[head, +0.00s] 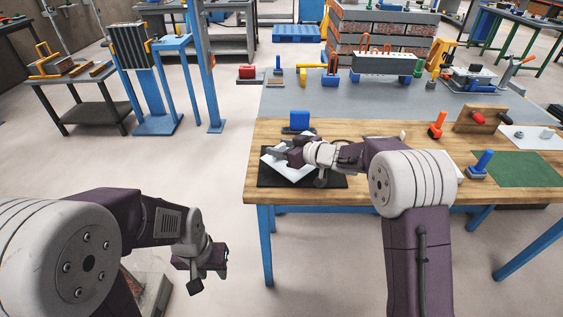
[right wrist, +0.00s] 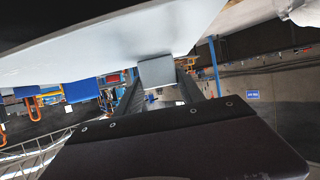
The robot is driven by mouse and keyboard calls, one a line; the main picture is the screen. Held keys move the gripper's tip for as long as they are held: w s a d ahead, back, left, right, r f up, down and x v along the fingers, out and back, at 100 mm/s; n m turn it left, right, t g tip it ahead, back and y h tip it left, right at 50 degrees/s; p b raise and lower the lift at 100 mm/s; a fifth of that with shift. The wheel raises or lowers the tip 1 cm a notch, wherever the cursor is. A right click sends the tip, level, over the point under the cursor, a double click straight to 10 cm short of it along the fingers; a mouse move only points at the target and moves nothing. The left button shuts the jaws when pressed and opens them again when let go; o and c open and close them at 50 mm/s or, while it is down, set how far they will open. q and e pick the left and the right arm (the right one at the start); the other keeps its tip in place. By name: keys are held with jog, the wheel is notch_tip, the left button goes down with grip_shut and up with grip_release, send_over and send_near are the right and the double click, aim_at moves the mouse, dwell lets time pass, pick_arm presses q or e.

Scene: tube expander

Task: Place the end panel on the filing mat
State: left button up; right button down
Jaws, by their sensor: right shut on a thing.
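The end panel is a flat pale grey-white plate (head: 285,169) over the black mat (head: 331,182) at the near left corner of the wooden bench top. I take this black mat to be the filing mat. My right gripper (head: 277,154) is shut on the panel and partly covers it. In the right wrist view the panel (right wrist: 95,48) fills the top, with the jaws at its edge. The panel looks turned against the mat's edges; I cannot tell whether it touches the mat. My left gripper (head: 203,274) hangs off the bench at lower left; its jaws are unclear.
A blue block (head: 299,120) stands just behind the black mat. A green mat (head: 530,169), a blue-handled tool (head: 481,163) and an orange-handled tool (head: 437,126) are at the right. A wooden stand (head: 486,120) is behind them. Free floor lies left of the bench.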

notch_tip(320, 180, down, 4)
jog(key=b, duration=0.2)
jog(key=shift+f+b, duration=0.1)
jog(key=shift+b, duration=0.2)
jog(key=c, duration=0.7)
grip_release()
jog(key=shift+s+d+r+p, duration=0.15)
jog(key=shift+d+r+p, duration=0.1)
jog(key=shift+r+p, duration=0.05)
jog(key=p+v, duration=0.2)
jog(key=v, duration=0.8)
jog(key=shift+s+d+r, duration=0.1)
jog(key=shift+s+d, duration=0.1)
jog(key=shift+d, duration=0.05)
jog(key=shift+s+d, duration=0.25)
jog(key=shift+s, duration=0.1)
